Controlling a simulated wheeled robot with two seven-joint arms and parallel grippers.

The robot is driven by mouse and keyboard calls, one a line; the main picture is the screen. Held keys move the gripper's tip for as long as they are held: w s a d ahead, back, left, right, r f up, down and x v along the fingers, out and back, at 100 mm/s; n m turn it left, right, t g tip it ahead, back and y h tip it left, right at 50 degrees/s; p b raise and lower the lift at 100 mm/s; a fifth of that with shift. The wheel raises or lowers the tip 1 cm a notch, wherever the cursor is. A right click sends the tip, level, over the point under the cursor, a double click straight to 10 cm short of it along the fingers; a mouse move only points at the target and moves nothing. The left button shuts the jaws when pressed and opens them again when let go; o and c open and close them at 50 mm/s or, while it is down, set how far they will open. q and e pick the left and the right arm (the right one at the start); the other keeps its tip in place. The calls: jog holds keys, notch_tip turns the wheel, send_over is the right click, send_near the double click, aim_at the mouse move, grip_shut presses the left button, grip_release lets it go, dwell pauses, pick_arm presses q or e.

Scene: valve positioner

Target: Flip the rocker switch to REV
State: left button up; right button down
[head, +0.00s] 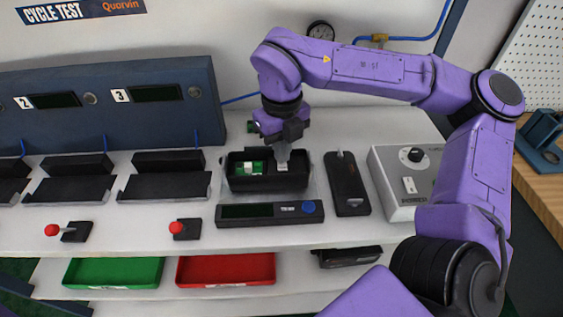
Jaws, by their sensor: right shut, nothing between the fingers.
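The open black positioner housing (236,184) stands on the white bench in the middle of the head view. A green circuit board (250,167) lies in its left part, and a small pale part (281,168) sits to the right of it. My right gripper (283,158) points down into the housing, with its shut, empty fingertips just above or at the pale part. I cannot tell whether they touch. No REV marking is readable, and I cannot tell whether the pale part is the rocker switch. My left gripper is not in view.
A black display bar (268,212) lies in front of the housing. A black handheld device (347,184) and a grey power box (390,183) stand to the right. Red-knobbed levers (183,229) are at the left. Green (115,271) and red (227,269) trays lie below.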

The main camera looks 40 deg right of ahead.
notch_tip(320, 180, up, 7)
jog(key=p, duration=0.5)
jog(key=shift+f+p, duration=0.15)
jog(key=shift+p, duration=0.25)
